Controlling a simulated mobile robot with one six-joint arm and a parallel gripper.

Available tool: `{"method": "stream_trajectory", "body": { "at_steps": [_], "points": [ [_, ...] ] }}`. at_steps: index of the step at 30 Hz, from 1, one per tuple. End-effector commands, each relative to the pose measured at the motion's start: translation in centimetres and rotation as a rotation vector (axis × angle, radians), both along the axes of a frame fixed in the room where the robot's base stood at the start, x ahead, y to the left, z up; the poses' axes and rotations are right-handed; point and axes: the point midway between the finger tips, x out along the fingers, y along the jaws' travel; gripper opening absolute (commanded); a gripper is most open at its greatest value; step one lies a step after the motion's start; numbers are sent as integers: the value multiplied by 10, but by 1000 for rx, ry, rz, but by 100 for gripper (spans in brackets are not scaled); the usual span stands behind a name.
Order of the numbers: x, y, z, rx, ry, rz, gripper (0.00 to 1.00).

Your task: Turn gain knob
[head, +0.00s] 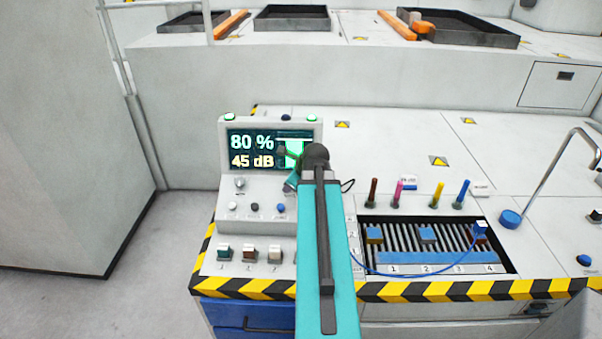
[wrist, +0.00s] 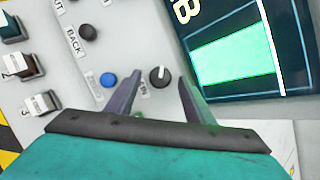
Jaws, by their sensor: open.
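The gain knob (wrist: 160,76) is a small dark round knob with a white pointer line, on the light console face in the wrist view. A partly hidden label stands beside it. My gripper (wrist: 158,80) is open, with one finger on each side of the knob. I cannot tell whether either finger touches it. In the head view my teal arm hides the knob, and my gripper (head: 292,180) is in front of the console, mostly covered. The console display (head: 252,150) reads 80 % and 45 dB and has a green shape at its right.
A blue button (wrist: 108,79) and a black button (wrist: 87,32) are close beside the gripper. Several toggle switches (head: 249,253) line the front edge. To the right are a slotted tray (head: 436,269) with blue blocks, coloured plugs (head: 437,194) and a bent metal rod (head: 545,170).

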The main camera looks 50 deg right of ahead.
Motion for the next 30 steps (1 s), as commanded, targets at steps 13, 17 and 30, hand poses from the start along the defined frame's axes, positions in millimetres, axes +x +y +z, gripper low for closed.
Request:
{"method": "stream_trajectory", "body": {
  "at_steps": [13, 17, 30],
  "points": [
    [-26, 11, 33, -1, -1, -2, 48],
    [-26, 10, 33, -1, -1, 0, 48],
    [-31, 12, 41, 0, -2, 2, 48]
  ]
}}
